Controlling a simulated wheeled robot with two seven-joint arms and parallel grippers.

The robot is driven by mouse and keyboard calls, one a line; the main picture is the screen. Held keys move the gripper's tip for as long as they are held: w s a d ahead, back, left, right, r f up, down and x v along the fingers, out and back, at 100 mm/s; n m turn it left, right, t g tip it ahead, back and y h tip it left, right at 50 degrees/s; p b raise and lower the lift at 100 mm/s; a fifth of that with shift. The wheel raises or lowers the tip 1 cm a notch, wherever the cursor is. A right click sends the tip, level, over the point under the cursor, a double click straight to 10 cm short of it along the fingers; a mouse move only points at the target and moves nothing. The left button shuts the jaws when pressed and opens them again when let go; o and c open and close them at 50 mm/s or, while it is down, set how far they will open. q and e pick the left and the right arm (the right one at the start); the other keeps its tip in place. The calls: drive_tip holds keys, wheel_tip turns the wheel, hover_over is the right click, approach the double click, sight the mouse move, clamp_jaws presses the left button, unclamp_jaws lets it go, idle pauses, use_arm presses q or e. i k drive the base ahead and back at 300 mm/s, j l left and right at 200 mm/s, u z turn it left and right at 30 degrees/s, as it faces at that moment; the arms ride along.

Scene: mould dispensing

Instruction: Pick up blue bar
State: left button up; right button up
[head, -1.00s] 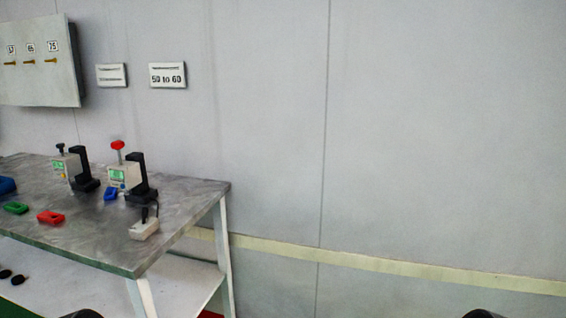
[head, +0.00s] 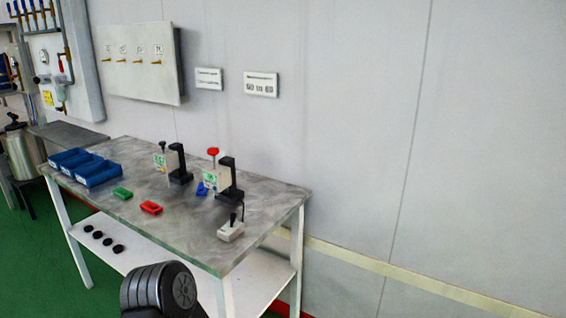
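A small blue piece (head: 202,188), which looks like the blue bar, sits on the grey table (head: 260,200) at the foot of the device with the red knob. That device (head: 221,183) hides part of it. A green piece (head: 122,193) and a red piece (head: 151,207) lie apart from it, nearer the table's front edge. A black rounded part of my own arm shows at the bottom, in front of the table. Neither of my grippers is in view.
Blue trays (head: 98,172) stand at the table's left end. A second device (head: 172,163) with a black stand is at the back. A white box (head: 231,230) with a dark stick is near the right front corner. Several black discs (head: 103,238) lie on the lower shelf.

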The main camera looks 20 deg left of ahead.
sight(202, 190)
drive_tip(key=j+z, duration=0.15)
drive_tip(key=z, duration=0.25)
drive_tip(key=j+z, duration=0.1)
drive_tip(key=z, duration=0.3)
drive_tip(key=k+j+z, duration=0.3)
drive_tip(key=j, duration=0.25)
drive_tip(key=k+j+z, duration=0.15)
drive_tip(key=j+z, duration=0.15)
drive_tip(key=j, duration=0.2)
drive_tip(key=k+j+z, duration=0.25)
drive_tip(key=j, duration=0.2)
drive_tip(key=k+j+z, duration=0.1)
drive_tip(key=k+j, duration=0.6)
drive_tip(key=j, duration=0.15)
drive_tip(key=k+j, duration=0.7)
drive_tip(key=j+z, duration=0.05)
drive_tip(key=j, duration=0.05)
